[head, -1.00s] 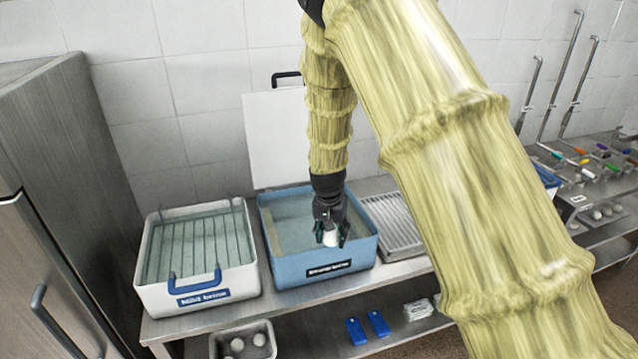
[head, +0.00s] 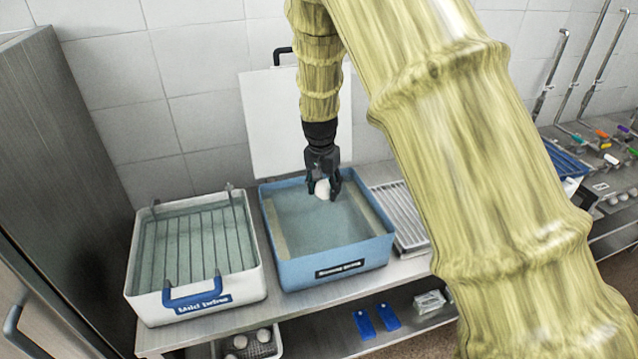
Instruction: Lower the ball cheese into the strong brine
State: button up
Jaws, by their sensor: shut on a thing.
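My gripper (head: 323,186) is shut on a white ball cheese (head: 322,188), which shows between its fingers. It hangs over the back part of the blue tub (head: 335,270), whose front label appears to read strong brine. The cheese looks to be above the liquid (head: 318,226), but I cannot tell the exact height. The tub is open, with a white lid (head: 290,125) upright behind it.
A white tub (head: 195,305) labelled mild brine, with a wire rack (head: 195,245) in it, stands to the left. A ridged metal drainer (head: 402,215) is at the right. Blue tags (head: 375,318) and a basket of white balls (head: 250,345) are on the lower shelf.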

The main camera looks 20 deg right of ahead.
jog(key=shift+s+d+f, duration=0.15)
jog(key=shift+s+f, duration=0.05)
jog(key=shift+f, duration=0.3)
notch_tip(320, 180, down, 10)
jog(key=w+b, duration=0.1)
jog(key=b, duration=0.3)
jog(key=shift+w+f, duration=0.15)
jog(key=shift+w, duration=0.2)
jog(key=o, duration=0.9)
jog(key=shift+s, duration=0.1)
jog(key=shift+c, duration=0.2)
jog(key=shift+o, duration=1.3)
